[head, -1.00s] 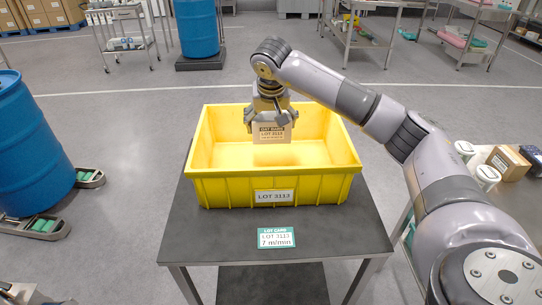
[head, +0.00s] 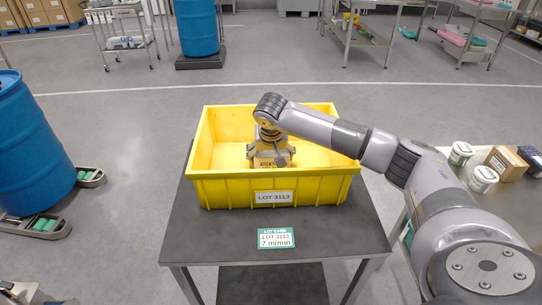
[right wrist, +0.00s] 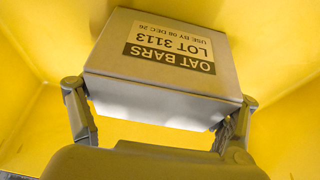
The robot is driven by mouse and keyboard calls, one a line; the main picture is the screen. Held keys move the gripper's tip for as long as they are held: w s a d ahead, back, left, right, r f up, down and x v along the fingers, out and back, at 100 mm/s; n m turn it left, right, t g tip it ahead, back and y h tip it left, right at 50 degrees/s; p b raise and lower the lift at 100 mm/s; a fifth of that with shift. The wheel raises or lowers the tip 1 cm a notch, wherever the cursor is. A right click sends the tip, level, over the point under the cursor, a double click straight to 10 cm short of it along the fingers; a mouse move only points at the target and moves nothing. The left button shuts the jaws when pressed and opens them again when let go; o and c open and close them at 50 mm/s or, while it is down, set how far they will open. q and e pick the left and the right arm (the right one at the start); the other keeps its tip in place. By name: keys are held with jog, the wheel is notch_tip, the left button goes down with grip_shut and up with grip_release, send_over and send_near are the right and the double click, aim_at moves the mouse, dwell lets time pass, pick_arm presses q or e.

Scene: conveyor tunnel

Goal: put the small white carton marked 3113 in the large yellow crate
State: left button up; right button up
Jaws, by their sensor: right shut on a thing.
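The small carton (right wrist: 165,62) carries an "OAT BARS LOT 3113" label and shows upside down in the right wrist view. In the head view the carton (head: 268,163) is partly hidden by my right gripper and the crate's front wall. My right gripper (head: 271,157) is shut on the carton, one finger on each side, and holds it down inside the large yellow crate (head: 225,190). The crate's yellow walls also surround the carton in the right wrist view (right wrist: 288,120). I cannot tell whether the carton touches the crate floor. My left gripper is not in view.
The crate, labelled LOT 3113, stands on a dark table (head: 210,235) with a green-edged card (head: 276,238) at its front. At right, a second table holds white tubs (head: 483,178) and a brown box (head: 507,162). A blue drum (head: 30,145) stands at left.

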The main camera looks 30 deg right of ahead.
jog(key=o, duration=1.4)
jog(key=shift+f, duration=0.1)
jog(key=shift+c, duration=0.2)
jog(key=shift+r, duration=0.2)
jog(key=b+v, duration=0.1)
jog(key=v, duration=1.1)
jog(key=shift+b, duration=0.3)
